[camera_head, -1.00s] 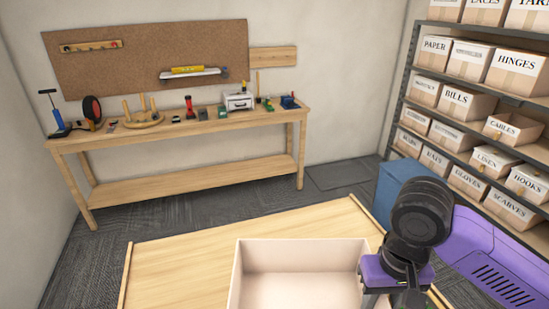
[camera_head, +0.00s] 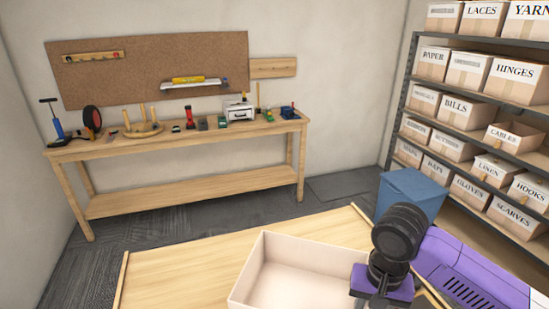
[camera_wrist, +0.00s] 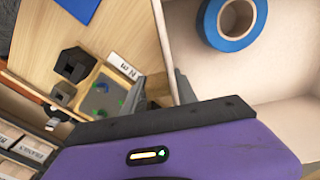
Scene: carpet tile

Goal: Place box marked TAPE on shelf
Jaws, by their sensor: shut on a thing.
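An open cream box (camera_head: 262,262) is at the bottom centre of the head view, its lower part cut off. Its inside and wall (camera_wrist: 160,35) fill the upper right of the wrist view, with a blue roll of tape (camera_wrist: 209,30) in it. No TAPE marking shows. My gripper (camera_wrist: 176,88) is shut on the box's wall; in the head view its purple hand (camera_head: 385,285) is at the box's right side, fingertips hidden. The grey shelf unit (camera_head: 396,110) stands at the right, loaded with rows of labelled boxes, including HINGES (camera_head: 514,78) and BILLS (camera_head: 461,111).
A wooden table (camera_head: 185,262) lies under and left of the box. A blue bin (camera_head: 412,188) stands before the shelf. A workbench (camera_head: 170,150) with tools is along the back wall.

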